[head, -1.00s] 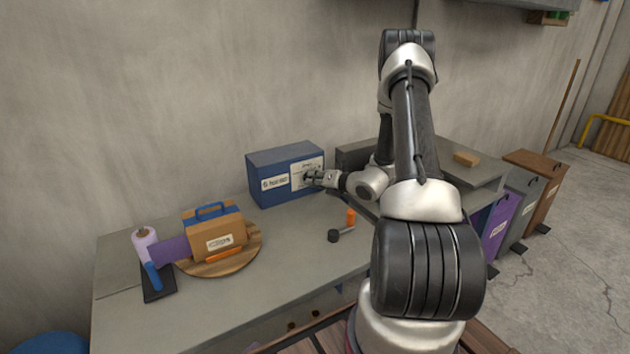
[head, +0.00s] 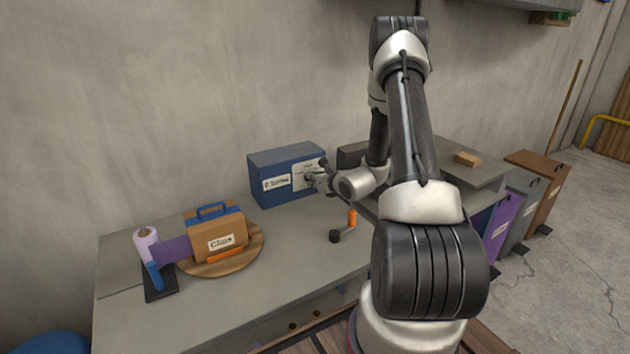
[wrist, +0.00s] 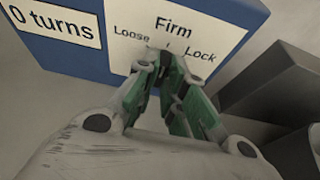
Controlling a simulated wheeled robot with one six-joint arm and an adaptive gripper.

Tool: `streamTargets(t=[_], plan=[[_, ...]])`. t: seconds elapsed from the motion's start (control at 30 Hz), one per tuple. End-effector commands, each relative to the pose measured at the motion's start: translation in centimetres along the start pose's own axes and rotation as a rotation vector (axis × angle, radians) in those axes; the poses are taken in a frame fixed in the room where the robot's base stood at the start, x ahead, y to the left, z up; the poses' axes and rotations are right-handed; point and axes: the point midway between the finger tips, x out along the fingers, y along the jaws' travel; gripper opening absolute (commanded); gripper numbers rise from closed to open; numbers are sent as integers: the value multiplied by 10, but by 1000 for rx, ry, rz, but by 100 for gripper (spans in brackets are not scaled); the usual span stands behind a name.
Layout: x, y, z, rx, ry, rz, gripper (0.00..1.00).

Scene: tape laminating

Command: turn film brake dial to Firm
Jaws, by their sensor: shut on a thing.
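The blue box (head: 285,160) stands against the wall at the back of the bench. In the wrist view its white dial plate (wrist: 205,15) reads Loose, Firm and Lock, and a label on its left (wrist: 52,22) reads "0 turns". My gripper (wrist: 160,62) is at the plate below these words, with its fingers shut on the film brake dial. The dial is mostly hidden between the fingertips, and I cannot tell which word it points to. The head view also shows my gripper (head: 317,181) against the box's front.
A crank with an orange handle (head: 352,219) lies in front of the box. A dark block (wrist: 290,85) stands right of the blue box.

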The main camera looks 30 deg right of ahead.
Motion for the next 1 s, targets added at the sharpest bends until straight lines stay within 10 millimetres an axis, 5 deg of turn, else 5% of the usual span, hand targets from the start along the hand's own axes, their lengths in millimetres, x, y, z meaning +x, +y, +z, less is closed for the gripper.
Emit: streamTargets(t=[0.5,0.53,0.63,1.0], plan=[[2,0,2,-21,-4,-7,0],[2,0,2,-21,-4,-7,15],[2,0,2,-21,-5,-7,33],[-2,0,1,-20,-2,-8,33]])
